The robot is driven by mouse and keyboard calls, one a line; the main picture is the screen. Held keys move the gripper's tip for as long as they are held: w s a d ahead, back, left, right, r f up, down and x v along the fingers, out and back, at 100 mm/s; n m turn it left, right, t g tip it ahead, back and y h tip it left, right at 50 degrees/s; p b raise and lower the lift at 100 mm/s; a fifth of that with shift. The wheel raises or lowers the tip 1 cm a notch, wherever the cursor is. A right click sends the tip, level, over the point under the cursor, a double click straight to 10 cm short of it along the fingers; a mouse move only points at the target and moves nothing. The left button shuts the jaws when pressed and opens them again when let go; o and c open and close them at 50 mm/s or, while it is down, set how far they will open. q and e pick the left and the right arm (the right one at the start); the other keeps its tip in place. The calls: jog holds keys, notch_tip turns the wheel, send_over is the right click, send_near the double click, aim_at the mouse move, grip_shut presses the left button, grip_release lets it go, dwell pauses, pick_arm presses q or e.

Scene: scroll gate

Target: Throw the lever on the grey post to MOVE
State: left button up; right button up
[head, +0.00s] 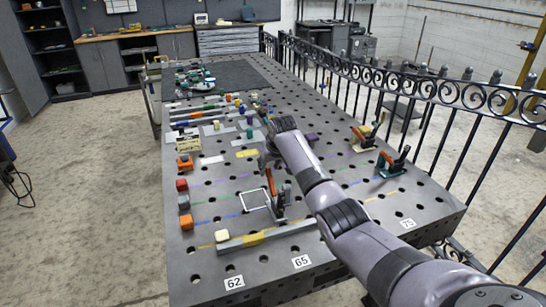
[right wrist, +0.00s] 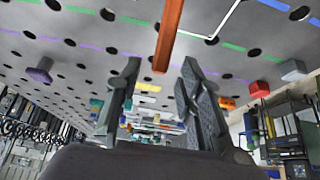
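An orange lever (head: 270,181) stands nearly upright on a dark grey post (head: 280,204) near the front middle of the table, beside a white square outline. In the right wrist view the orange lever (right wrist: 168,32) comes down from the top edge, and its end shows between my fingertips. My right gripper (head: 265,161) is just above the lever's top in the head view; it is open in the right wrist view (right wrist: 160,66), with nothing clasped. I cannot tell whether a finger touches the lever. No MOVE marking is readable. My left gripper is out of view.
Two more orange-handled clamps (head: 363,136) (head: 392,161) stand at the table's right. Red and orange blocks (head: 184,202) line the left edge. A grey bar (head: 255,237) lies at the front. A scrollwork iron fence (head: 430,85) runs along the right side.

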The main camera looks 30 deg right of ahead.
jog(key=d+v, duration=0.1)
jog(key=v, duration=0.6)
jog(key=shift+s+a, duration=0.15)
jog(key=shift+a, duration=0.4)
jog(key=shift+r, duration=0.1)
